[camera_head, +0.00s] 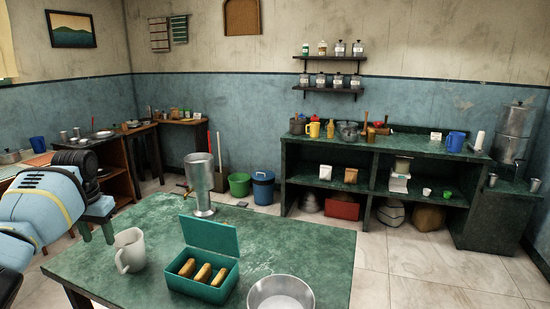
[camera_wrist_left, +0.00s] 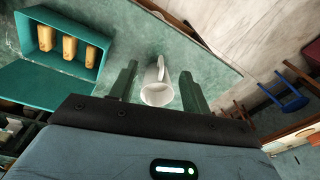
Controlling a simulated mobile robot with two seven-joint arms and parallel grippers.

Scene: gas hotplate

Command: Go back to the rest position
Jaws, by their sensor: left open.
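My left gripper (camera_head: 97,233) is open at the left edge of the green table. A whitish mug (camera_head: 130,250) stands upright on the table's left side, just right of the gripper. In the left wrist view the mug (camera_wrist_left: 158,88) shows between the two spread fingers of my left gripper (camera_wrist_left: 158,72), beyond them, with nothing gripped. My right gripper is in neither view.
The green table (camera_head: 295,245) also holds an open teal box (camera_head: 228,275) with three brown pieces, a metal bowl (camera_head: 281,292) and a tall metal cylinder (camera_head: 201,180). A shelf counter (camera_head: 400,145) stands at the back. The floor (camera_head: 450,275) at right is clear.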

